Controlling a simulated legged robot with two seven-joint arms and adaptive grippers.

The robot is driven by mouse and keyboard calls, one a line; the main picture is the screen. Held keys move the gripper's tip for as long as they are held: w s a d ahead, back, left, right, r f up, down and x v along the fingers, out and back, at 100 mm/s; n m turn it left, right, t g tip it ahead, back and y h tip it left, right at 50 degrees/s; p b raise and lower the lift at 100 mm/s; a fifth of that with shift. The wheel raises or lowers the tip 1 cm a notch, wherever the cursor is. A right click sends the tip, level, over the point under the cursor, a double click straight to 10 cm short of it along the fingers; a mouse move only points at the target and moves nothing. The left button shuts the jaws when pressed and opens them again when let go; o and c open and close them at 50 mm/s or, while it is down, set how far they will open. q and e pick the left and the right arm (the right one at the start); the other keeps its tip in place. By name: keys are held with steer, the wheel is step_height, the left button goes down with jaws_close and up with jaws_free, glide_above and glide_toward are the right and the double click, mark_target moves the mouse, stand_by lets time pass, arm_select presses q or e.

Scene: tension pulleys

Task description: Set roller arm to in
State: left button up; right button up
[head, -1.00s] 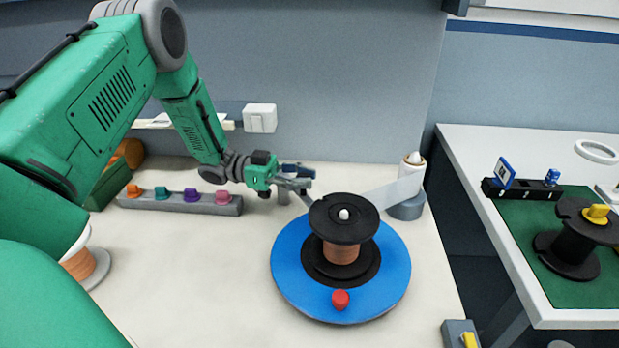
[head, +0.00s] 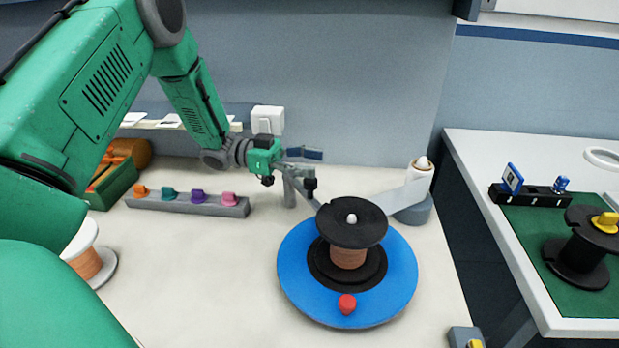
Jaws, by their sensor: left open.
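The black spool (head: 350,222), wound with copper wire, stands on the disc. A pale strip (head: 383,200) reaches from the spool to a white roller (head: 420,175) on a grey-blue base. My right gripper is out of view.
A red knob (head: 347,304) sits at the disc's front. A grey rail (head: 215,208) with coloured knobs lies at the left, near a green bin (head: 114,185) and a copper spool (head: 88,262). A second table (head: 490,150) stands right. The front middle of the bench is clear.

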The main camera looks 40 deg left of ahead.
arm_select(q)
steer(key=r, duration=0.4)
steer(key=shift+a+r, duration=0.15)
steer(key=shift+a, duration=0.1)
steer(key=shift+a+r, duration=0.2)
steer(key=shift+d+r, duration=0.15)
